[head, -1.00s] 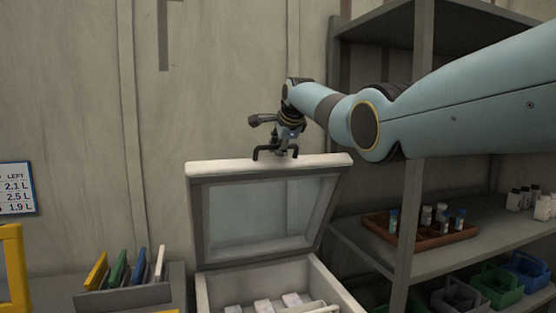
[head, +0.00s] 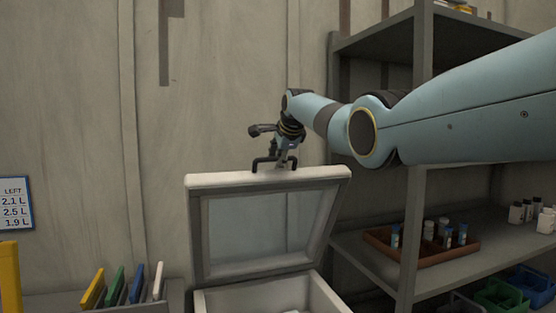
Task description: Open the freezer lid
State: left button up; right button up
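The freezer lid (head: 212,183), a pale frame around a grey panel, stands raised and steeply tilted above the white freezer box (head: 207,302). The box's inside shows only in part at the bottom of the head view. My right gripper (head: 274,163) is at the lid's top edge, beside a dark handle-like bar there. The fingers are small and dark against it, so I cannot tell whether they are closed around it. My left gripper is not in view.
Grey shelves (head: 400,240) stand on the right, with a brown tray (head: 374,243) of vials and green and blue baskets (head: 500,292). Coloured folders (head: 115,284) stand at the lower left. The wall behind the lid is close.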

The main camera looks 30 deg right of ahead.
jog(key=v, duration=1.2)
dwell(0.4)
